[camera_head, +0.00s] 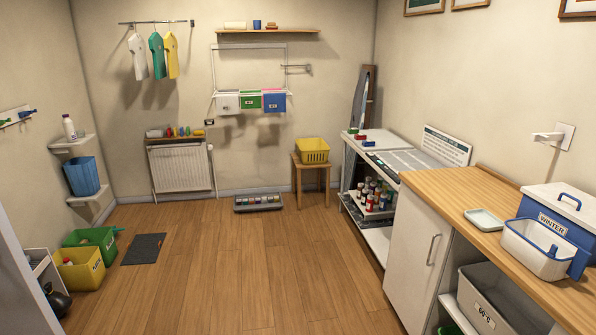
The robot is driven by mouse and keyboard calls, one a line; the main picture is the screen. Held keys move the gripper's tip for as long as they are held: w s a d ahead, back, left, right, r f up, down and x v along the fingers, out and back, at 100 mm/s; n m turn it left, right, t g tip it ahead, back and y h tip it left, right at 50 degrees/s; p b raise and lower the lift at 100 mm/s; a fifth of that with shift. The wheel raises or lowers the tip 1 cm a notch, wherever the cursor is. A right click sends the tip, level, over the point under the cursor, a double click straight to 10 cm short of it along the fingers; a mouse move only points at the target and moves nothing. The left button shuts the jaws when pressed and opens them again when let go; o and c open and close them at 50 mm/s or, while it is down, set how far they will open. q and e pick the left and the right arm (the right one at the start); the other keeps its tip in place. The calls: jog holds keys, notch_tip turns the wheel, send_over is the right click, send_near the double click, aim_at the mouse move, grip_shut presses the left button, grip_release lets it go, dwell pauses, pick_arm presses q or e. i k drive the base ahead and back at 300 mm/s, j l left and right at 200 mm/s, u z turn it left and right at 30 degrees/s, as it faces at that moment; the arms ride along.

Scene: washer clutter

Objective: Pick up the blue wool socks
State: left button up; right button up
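I cannot make out blue wool socks for certain. A blue and white lidded box (556,216) marked WINTER stands on the wooden counter at the right. A white basket with a blue rim (532,258) stands in front of it, its contents hard to see. A small dark blue item (27,113) is at the rack on the left wall, too small to identify. Neither of my grippers is in view.
The wooden floor (225,265) is clear in the middle. A dark mat (143,249), green bin (95,239) and yellow bin (80,271) lie left. A shoe tray (258,208) and yellow basket on a stool (314,150) are at the back. The counter (470,205) bounds the right.

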aim_at(368, 143)
jog(key=i+j+u, duration=0.1)
jog(key=i+u, duration=0.15)
jog(key=i, duration=1.75)
jog(key=i+l+z, duration=0.2)
jog(key=i, duration=0.6)
jog(key=i+j+z, duration=0.2)
jog(key=i, duration=0.6)
jog(key=i+j+z, duration=0.2)
jog(key=i, duration=1.7)
jog(key=i+l+z, duration=0.15)
jog(key=i+z, duration=1.05)
jog(key=k, duration=0.1)
